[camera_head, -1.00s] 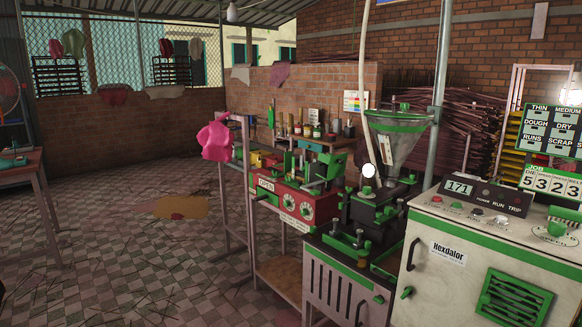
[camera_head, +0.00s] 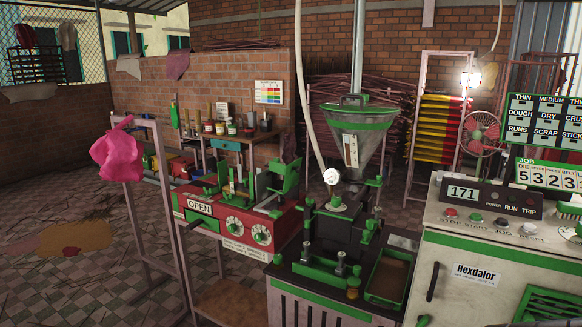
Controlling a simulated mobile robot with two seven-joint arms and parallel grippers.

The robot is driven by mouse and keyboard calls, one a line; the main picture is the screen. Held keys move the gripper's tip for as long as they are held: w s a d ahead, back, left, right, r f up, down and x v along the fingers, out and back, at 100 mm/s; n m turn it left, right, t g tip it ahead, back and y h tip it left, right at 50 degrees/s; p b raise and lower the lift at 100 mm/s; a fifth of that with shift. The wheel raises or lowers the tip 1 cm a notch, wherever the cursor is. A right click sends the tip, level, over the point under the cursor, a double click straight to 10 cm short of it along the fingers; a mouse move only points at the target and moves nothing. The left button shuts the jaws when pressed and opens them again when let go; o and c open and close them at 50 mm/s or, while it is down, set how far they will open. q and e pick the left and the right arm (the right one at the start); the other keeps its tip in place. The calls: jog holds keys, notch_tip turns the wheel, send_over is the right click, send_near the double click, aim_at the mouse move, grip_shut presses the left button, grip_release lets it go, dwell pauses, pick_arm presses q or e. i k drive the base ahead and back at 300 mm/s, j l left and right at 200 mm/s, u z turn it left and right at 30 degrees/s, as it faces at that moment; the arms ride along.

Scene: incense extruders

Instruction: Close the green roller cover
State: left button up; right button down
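A red machine (camera_head: 282,228) stands left of the middle on a stand, with an OPEN sign (camera_head: 199,207) and two round dials (camera_head: 261,234) on its front. On its top right a green panel (camera_head: 291,177) stands raised, which looks like the roller cover. More green parts (camera_head: 215,177) rise at its top left, with small upright pieces between. The rollers themselves are too small to make out. Neither of my grippers is in view.
A black machine with a hopper (camera_head: 362,140) and a green-rimmed tray (camera_head: 388,279) stands right of the red machine. A white Hexdalor cabinet (camera_head: 477,255) fills the right front. A pink frame with a pink cloth (camera_head: 117,153) stands at left.

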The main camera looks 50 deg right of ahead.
aim_at(291, 172)
jog(key=i+j+z, duration=0.1)
jog(key=i+z, duration=0.2)
jog(key=i, duration=0.2)
jog(key=i+j+z, duration=0.3)
jog(key=i, duration=0.2)
jog(key=l, duration=0.1)
